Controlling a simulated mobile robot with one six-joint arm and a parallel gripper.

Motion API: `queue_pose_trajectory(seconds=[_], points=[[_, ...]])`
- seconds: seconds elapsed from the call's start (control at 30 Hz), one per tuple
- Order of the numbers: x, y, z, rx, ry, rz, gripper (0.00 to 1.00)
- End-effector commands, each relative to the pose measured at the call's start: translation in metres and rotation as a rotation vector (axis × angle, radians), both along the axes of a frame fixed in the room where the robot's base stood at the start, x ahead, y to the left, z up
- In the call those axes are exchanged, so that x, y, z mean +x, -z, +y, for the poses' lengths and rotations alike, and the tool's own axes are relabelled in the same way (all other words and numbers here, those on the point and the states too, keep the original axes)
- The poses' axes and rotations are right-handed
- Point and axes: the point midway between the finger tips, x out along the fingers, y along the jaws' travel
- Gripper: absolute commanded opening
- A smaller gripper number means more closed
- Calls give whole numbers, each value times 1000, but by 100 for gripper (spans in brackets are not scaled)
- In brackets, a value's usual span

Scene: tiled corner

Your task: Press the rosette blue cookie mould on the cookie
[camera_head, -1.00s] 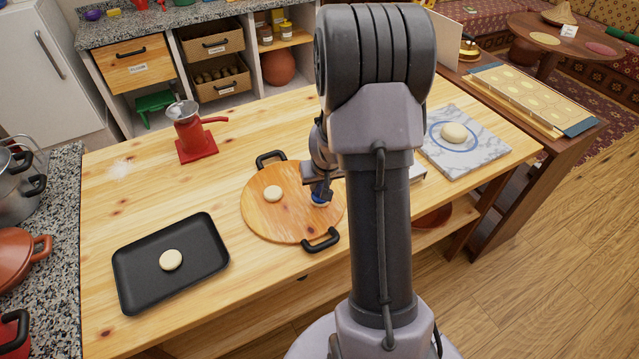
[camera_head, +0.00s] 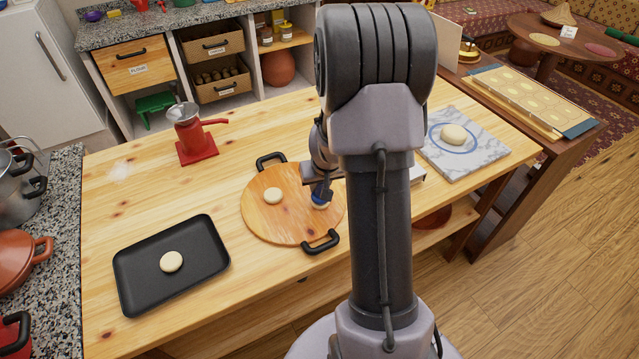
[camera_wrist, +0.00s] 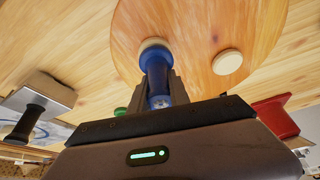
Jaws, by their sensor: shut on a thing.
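My gripper (camera_head: 322,190) is shut on the blue cookie mould (camera_head: 319,199), over the right part of the round wooden board (camera_head: 290,228). In the wrist view the mould (camera_wrist: 156,66) stands between the fingers (camera_wrist: 163,92), its far end pointing down at the board. A pale cookie edge (camera_wrist: 153,43) shows around that end; I cannot tell whether the mould touches it or hovers just above. The mould's rosette face is hidden. A second plain cookie (camera_head: 272,195) lies on the board's left part and also shows in the wrist view (camera_wrist: 227,62).
A black tray (camera_head: 205,281) with one cookie (camera_head: 171,261) lies front left. A red grinder (camera_head: 190,135) stands behind. A marble slab (camera_head: 483,157) with a cookie (camera_head: 454,134) is at right. The board has black handles (camera_head: 321,241). The table's left middle is clear.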

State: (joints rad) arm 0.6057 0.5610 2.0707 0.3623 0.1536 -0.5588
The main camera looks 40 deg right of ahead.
Motion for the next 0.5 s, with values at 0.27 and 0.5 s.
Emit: queue_pose_trajectory(seconds=[0.27, 0.5], points=[[1, -38, -1, -1, 0, -3, 0], [1, -63, -1, -3, -1, -2, 0]])
